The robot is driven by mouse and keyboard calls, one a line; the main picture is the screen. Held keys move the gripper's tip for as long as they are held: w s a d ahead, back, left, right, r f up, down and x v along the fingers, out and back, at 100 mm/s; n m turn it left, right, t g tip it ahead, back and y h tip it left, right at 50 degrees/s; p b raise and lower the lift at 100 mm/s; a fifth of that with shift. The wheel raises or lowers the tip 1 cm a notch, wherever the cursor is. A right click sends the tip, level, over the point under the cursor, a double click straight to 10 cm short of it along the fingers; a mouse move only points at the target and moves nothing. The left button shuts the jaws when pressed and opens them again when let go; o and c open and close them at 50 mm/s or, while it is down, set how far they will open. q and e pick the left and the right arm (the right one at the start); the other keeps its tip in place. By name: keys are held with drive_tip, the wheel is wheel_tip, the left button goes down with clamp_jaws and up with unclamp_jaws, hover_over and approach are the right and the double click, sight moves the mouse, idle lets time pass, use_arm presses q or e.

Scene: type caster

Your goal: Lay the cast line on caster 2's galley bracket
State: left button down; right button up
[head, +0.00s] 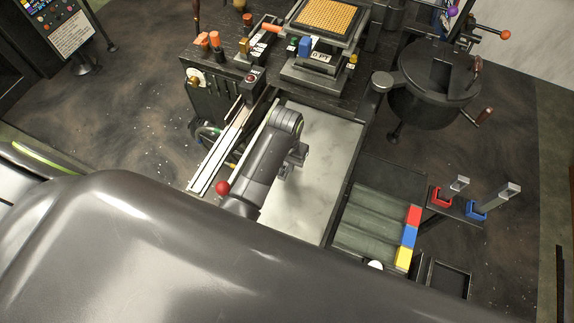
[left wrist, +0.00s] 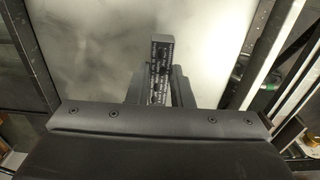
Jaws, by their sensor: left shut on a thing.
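My left gripper (head: 296,160) is over the pale marble-like slab (head: 325,140) in the head view. In the left wrist view its fingers (left wrist: 160,88) are shut on a narrow dark bar with small light lettering, the cast line (left wrist: 162,48). The line points away from the wrist, above the slab; I cannot tell its height. I cannot make the line out in the head view. My right gripper is out of view. No label shows which part is caster 2's galley bracket. A red bracket (head: 437,199) and a blue bracket (head: 474,211) stand at the right.
A dark machine (head: 325,40) with a tan grid tray stands behind the slab, and a round black pot (head: 430,90) is behind right. Long pale rails (head: 215,165) and a red ball knob (head: 222,187) are left. A greenish ribbed tray (head: 365,225) with red, blue and yellow blocks is right.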

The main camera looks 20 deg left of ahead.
use_arm(q)
wheel_tip(320, 180, down, 2)
drive_tip(key=shift+f, duration=0.35)
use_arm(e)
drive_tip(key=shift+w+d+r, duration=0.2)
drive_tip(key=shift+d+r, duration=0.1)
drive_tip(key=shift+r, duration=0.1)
use_arm(q)
drive_tip(key=c, duration=1.4)
unclamp_jaws()
drive_tip(key=shift+f, duration=0.1)
drive_tip(key=shift+c, duration=0.2)
drive_tip(key=shift+o, duration=0.7)
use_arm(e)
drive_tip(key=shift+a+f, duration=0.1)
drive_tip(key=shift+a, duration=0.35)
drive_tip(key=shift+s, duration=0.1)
